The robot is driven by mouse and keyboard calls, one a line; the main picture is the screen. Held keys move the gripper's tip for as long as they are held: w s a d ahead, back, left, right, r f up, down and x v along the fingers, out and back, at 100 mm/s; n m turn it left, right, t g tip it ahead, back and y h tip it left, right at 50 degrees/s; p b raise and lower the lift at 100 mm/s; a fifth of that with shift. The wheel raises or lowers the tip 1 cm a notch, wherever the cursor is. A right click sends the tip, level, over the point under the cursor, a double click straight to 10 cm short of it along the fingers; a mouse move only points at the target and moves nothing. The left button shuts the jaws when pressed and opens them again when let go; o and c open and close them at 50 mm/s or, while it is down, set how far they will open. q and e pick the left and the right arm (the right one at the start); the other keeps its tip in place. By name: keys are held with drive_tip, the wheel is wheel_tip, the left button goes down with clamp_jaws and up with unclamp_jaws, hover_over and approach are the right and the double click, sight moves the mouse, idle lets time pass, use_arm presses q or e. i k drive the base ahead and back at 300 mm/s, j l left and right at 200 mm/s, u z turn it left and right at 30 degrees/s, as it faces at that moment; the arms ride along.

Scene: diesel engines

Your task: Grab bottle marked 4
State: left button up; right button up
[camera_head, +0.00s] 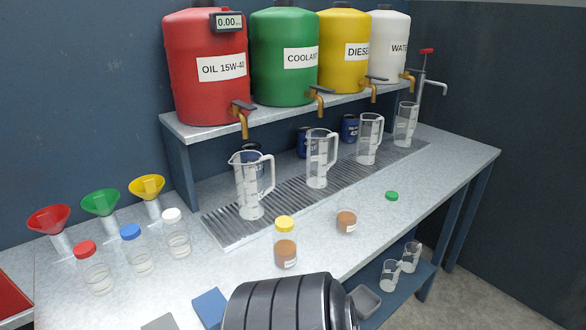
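Several small clear bottles stand on the grey workbench (330,240). At the left are a red-capped bottle (96,273), a blue-capped bottle (137,252) and a white-capped bottle (177,237). Nearer the middle is a yellow-capped bottle (286,248) holding brown contents. To its right stands a short uncapped container (346,222), also with brown contents. A green cap (392,196) lies apart on the bench. I cannot read a number 4 on any bottle. Neither gripper is in view; a dark ribbed part, seemingly my arm, covers the bottom centre.
Measuring jugs (250,187) stand along a drip grate (290,200), below a shelf (200,125) with red, green, yellow and white tanks. Funnels (101,205) stand at back left. A blue block (210,307) lies near the front. Two beakers (390,275) are on the lower shelf.

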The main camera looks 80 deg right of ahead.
sight(348, 204)
drive_tip(key=z, duration=2.7)
